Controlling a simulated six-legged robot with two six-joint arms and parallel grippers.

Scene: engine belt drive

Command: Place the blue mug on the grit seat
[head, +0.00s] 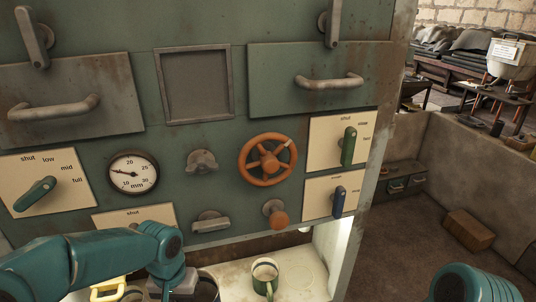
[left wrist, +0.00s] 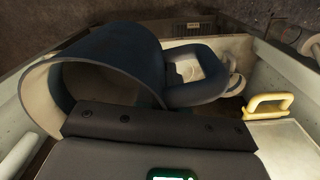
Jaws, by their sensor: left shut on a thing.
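The blue mug (left wrist: 115,55) fills much of the left wrist view, dark blue outside and pale inside. It lies tilted in that view, its open mouth to the left and its looped handle (left wrist: 200,85) to the right. My left gripper (left wrist: 158,118) is shut on it. In the head view the left arm comes in at the bottom left, and its fingers are mostly hidden or cut off. A green mug (head: 265,279) with a pale rim stands on the pale lit shelf (head: 233,280). I cannot tell which spot is the grit seat. My right gripper is out of view.
A yellow handle (head: 108,291) shows by the left arm and in the left wrist view (left wrist: 268,106). The green panel above the shelf carries an orange handwheel (head: 267,160), an orange knob (head: 277,215), a gauge (head: 133,172) and switches. A faint circle marks the shelf right of the green mug.

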